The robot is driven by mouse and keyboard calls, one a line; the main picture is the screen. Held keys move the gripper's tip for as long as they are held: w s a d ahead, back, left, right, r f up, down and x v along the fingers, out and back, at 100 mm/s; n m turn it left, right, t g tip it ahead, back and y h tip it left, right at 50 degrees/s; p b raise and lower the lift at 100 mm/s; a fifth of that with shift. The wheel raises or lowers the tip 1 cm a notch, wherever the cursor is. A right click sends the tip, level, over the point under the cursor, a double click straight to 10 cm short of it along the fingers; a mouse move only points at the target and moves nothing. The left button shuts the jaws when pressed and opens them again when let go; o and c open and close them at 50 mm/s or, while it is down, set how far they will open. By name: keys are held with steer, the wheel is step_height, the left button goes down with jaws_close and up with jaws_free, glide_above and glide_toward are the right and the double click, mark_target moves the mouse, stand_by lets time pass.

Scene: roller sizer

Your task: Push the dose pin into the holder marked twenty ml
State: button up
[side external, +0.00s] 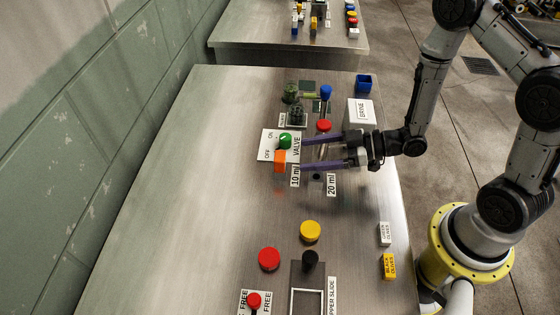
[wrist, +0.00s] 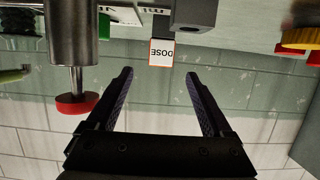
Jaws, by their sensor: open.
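The dose pin's orange block (side external: 280,162) stands beside the valve panel, left of the 10 ml label (side external: 295,176). In the wrist view its white face (wrist: 162,53), marked DOSE upside down, shows just beyond the fingertips. My gripper (side external: 304,153) is open and empty, its purple fingers pointing left toward the block; the gripper (wrist: 158,73) shows a clear gap. The 20 ml label (side external: 331,184) lies below the fingers, with a small dark holder (side external: 316,177) beside it. A dark grey block (wrist: 195,12) in the wrist view may be a holder; I cannot tell which.
A red knob (side external: 324,126) stands close to the upper finger; a steel cylinder with a red disc (wrist: 77,103) is left in the wrist view. The valve panel (side external: 267,146) has a green knob (side external: 285,141). Yellow (side external: 310,231) and red (side external: 269,259) buttons stand nearer. The table's left is clear.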

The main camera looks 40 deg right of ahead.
mark_target(280, 156)
steer(key=x, duration=0.8)
steer(key=shift+a, duration=0.1)
jaws_close()
stand_by(0.4)
